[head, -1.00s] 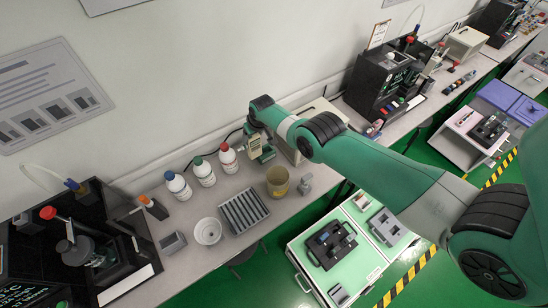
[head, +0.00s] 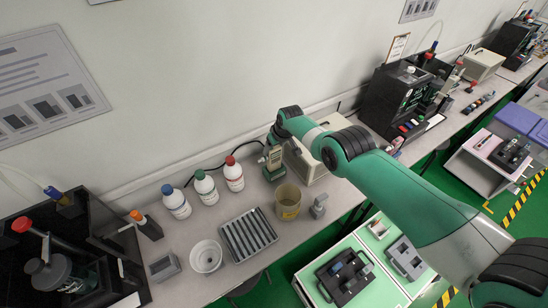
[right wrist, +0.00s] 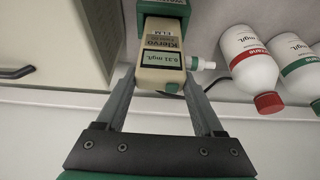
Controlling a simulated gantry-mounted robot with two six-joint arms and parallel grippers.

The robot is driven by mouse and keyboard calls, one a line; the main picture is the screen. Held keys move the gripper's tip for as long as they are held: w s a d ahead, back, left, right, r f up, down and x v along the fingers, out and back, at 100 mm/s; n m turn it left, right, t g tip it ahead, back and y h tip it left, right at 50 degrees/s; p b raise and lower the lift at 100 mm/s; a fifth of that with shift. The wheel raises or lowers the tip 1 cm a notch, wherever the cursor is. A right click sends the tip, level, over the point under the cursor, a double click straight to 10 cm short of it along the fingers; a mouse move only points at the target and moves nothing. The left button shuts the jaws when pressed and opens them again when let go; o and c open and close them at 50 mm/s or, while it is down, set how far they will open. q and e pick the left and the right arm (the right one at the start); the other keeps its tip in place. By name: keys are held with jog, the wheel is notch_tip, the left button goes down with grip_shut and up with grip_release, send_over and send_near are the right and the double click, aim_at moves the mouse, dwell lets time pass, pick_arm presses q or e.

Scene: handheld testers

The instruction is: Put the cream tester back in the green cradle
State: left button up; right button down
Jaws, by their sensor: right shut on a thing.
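The cream tester (head: 274,156) is upright at the back of the bench; in the right wrist view it (right wrist: 160,75) shows a small screen and dark lettering. My right gripper (head: 276,146) is shut on it, one finger on each side. The green cradle (head: 271,174) is at the tester's lower end, and part of it (right wrist: 145,18) shows at the top of the right wrist view. Tester and cradle overlap in both views, so I cannot tell whether the tester is fully seated. My left gripper is not in view.
Bottles with blue, green and red caps (head: 233,174) stand left of the cradle. A beige box (head: 305,165) is close on its right. A yellowish beaker (head: 288,202), a grey ribbed tray (head: 248,234) and a white bowl (head: 206,256) are in front.

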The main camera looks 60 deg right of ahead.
aim_at(274, 154)
notch_tip(274, 154, down, 3)
jog(key=shift+f+b, duration=0.2)
jog(key=shift+b, duration=0.8)
jog(key=shift+r, duration=0.25)
jog(key=shift+f, duration=0.25)
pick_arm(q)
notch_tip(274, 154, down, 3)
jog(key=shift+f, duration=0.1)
pick_arm(e)
grip_release()
jog(key=shift+r, duration=0.1)
jog(key=shift+r+p, duration=0.3)
jog(key=shift+p, duration=0.15)
pick_arm(q)
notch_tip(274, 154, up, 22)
jog(key=p, duration=2.1)
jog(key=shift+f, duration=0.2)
pick_arm(e)
jog(key=v, duration=1.1)
jog(key=shift+s+a+r, duration=0.15)
jog(key=shift+s+r, duration=0.05)
jog(key=shift+r, duration=0.1)
